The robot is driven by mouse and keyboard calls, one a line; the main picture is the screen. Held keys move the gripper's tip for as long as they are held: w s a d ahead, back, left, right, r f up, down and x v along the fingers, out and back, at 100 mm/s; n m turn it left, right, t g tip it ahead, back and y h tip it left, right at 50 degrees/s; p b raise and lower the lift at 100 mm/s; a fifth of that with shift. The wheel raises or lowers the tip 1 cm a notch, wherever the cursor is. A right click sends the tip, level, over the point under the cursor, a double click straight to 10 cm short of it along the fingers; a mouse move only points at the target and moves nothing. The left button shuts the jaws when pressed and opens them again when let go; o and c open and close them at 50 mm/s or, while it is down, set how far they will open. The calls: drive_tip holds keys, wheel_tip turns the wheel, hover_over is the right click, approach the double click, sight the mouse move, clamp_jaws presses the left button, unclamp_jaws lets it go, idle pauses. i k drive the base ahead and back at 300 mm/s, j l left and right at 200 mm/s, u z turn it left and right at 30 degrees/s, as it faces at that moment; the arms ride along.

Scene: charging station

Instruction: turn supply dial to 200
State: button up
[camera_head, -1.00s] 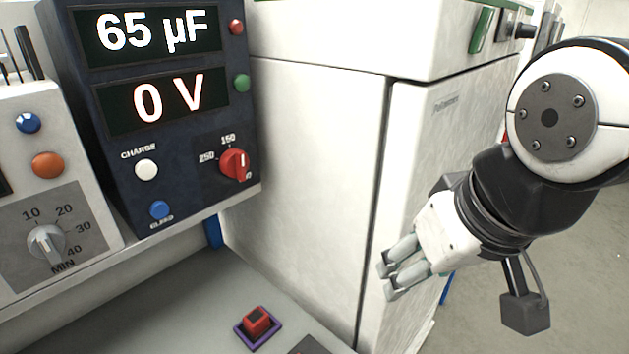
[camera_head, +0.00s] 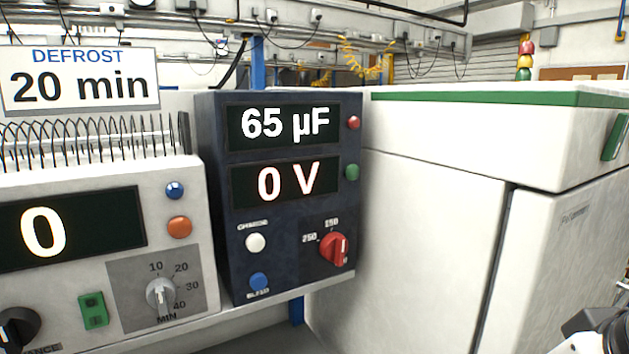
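The supply dial is a red knob (camera_head: 334,249) at the lower right of the dark blue supply box (camera_head: 215,200). Labels 250 and 150 show at its left and top; any other marks are hidden or too small to read. The knob's pale line stands roughly upright. The box's displays (camera_head: 285,183) read 65 µF and 0 V. Only a bit of my arm shows at the bottom right corner, well right of the box.
A white timer unit (camera_head: 190,250) with a grey dial stands left of the box. A defrost sign (camera_head: 80,80) reads 20 min. A large white cabinet (camera_head: 420,250) stands to the right. The space in front of the supply box looks clear.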

sight(333, 246)
drive_tip(key=k+l, duration=0.7)
